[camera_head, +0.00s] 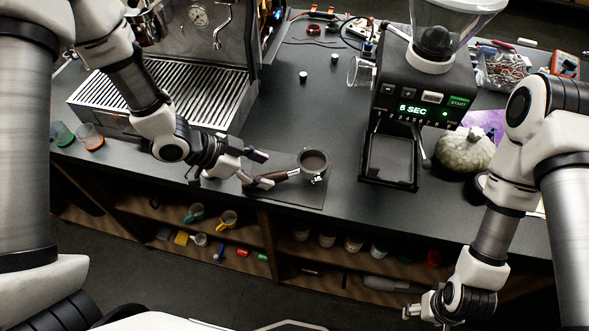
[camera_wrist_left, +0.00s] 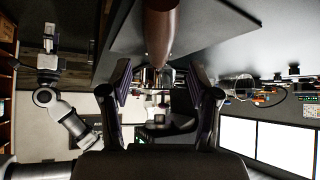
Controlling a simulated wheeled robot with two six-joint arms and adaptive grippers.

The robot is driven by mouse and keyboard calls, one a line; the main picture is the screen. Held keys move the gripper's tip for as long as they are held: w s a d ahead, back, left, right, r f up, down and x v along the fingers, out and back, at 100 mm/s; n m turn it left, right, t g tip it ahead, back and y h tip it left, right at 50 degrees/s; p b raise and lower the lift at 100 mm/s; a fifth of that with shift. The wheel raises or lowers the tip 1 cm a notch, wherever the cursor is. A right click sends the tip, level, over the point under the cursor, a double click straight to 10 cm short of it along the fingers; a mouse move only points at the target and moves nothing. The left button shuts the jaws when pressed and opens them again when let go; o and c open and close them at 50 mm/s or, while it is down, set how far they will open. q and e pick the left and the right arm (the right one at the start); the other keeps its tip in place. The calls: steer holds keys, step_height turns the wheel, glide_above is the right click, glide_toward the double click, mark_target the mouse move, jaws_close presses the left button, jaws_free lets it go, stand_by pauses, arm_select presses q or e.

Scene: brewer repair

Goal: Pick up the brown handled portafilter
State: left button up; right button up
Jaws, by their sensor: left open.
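The portafilter lies on a dark mat (camera_head: 290,195) on the counter, with its round basket (camera_head: 313,161) full of dark coffee and its brown handle (camera_head: 268,180) pointing left. In the left wrist view the brown handle (camera_wrist_left: 160,35) comes down from the top, in line with the gap between the fingers. My left gripper (camera_head: 254,167) is open close to the handle; its fingers also show apart in the left wrist view (camera_wrist_left: 163,78). Contact is not visible. My right gripper (camera_head: 425,308) hangs low at the right, away from the portafilter; its jaws are too small to read.
The espresso machine (camera_head: 180,85) stands at the back left and the grinder (camera_head: 425,90) to the right of the portafilter. A grey lumpy object (camera_head: 465,150) sits beside the grinder. Open shelves (camera_head: 235,233) lie below the counter's front edge.

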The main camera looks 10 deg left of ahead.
mark_target(272, 175)
arm_select(q)
steer(key=p+x, duration=0.1)
steer(key=x, duration=0.4)
steer(key=shift+d+f, duration=0.1)
steer(key=shift+d, duration=0.05)
steer(key=shift+s+a, duration=0.15)
steer(key=shift+a, duration=0.15)
steer(key=c, duration=1.1)
jaws_close()
steer(key=shift+d, duration=0.1)
